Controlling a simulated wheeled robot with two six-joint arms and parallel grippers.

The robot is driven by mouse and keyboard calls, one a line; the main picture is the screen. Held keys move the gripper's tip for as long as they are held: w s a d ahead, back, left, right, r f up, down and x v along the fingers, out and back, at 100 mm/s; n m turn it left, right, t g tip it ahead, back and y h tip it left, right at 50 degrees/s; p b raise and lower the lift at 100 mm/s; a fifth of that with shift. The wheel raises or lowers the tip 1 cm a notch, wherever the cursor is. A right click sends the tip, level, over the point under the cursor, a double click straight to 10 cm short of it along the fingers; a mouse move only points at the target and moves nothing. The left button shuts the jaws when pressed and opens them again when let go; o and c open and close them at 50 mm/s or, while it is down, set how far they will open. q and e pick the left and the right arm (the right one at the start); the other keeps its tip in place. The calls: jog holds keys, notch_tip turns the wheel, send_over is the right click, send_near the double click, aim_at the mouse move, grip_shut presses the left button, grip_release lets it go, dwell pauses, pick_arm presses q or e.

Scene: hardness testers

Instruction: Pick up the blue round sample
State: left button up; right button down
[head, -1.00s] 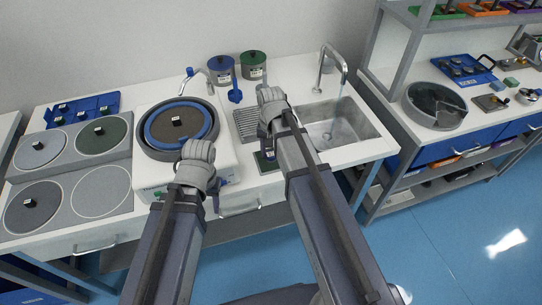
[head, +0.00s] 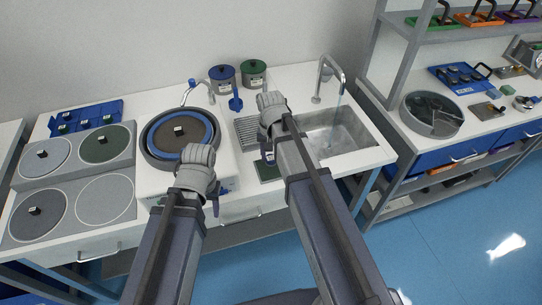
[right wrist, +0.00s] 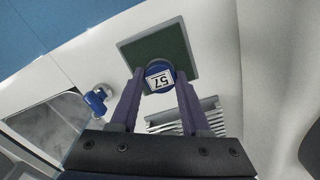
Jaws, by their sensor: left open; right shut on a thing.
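The blue round sample (right wrist: 160,72), with a white label reading 57, sits between the fingertips of my right gripper (right wrist: 160,82) in the right wrist view. That gripper is shut on it. A dark green square mat (right wrist: 178,42) lies behind the sample; I cannot tell whether the sample still touches it. In the head view the mat (head: 268,175) is on the counter left of the sink, and my right arm hides most of the right gripper (head: 268,152). My left gripper (head: 214,198) is open, partly hidden by its arm, near the front of the grinding machine.
The sink (head: 335,135) and its tap (head: 325,75) are to the right. A drain grate (head: 246,132) and blue tap handle (head: 235,102) stand behind the mat. The grinder (head: 180,135) is to the left. Blue and green canisters (head: 222,78) (head: 253,73) stand at the back.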

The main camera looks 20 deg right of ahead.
aim_at(271, 158)
notch_tip(271, 158, up, 7)
jog(key=p, duration=0.6)
jog(key=shift+r, duration=0.2)
pick_arm(q)
notch_tip(271, 158, up, 7)
jog(key=shift+r, duration=0.2)
pick_arm(e)
jog(key=c, duration=0.9)
grip_release()
grip_shut()
pick_arm(q)
jog(key=shift+f, duration=0.1)
pick_arm(e)
jog(key=shift+f, duration=0.1)
